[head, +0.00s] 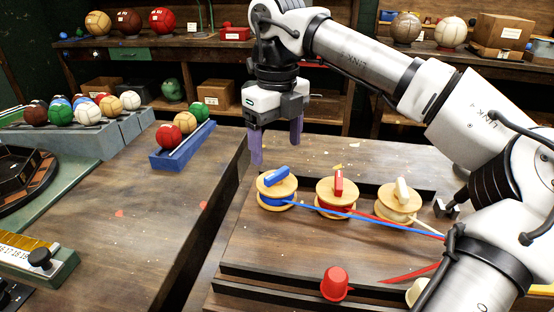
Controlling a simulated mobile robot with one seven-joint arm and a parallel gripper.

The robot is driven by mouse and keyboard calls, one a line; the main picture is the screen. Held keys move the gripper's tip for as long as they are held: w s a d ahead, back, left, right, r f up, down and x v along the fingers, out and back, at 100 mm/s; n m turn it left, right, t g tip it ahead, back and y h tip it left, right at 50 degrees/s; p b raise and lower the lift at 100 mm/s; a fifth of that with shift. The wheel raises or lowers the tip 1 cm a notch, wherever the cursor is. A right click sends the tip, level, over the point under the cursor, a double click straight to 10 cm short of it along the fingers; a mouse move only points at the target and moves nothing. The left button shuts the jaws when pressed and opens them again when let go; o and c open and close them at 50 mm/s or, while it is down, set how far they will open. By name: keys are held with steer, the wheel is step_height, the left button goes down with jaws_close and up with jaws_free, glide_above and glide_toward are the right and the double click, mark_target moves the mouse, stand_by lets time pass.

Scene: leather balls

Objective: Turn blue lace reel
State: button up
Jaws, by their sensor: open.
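The blue lace reel (276,190) is the leftmost of three wooden reels on the brown board. It has a blue handle bar on top and blue lace wound under its upper disc. A blue lace (345,213) runs from it to the right across the board, past the other reels. My gripper (276,147) hangs above and behind the blue reel, pointing down. Its purple fingers are apart, with nothing between them, and it touches no reel.
The red reel (337,196) and cream reel (398,201) stand in a row to the right. A red cup-shaped piece (335,283) sits at the front. A blue tray (182,147) with several balls stands on the left table, across a gap. My arm covers the right side.

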mark_target(277, 172)
step_height(277, 172, up, 8)
steer(key=shift+f, duration=0.1)
stand_by(0.4)
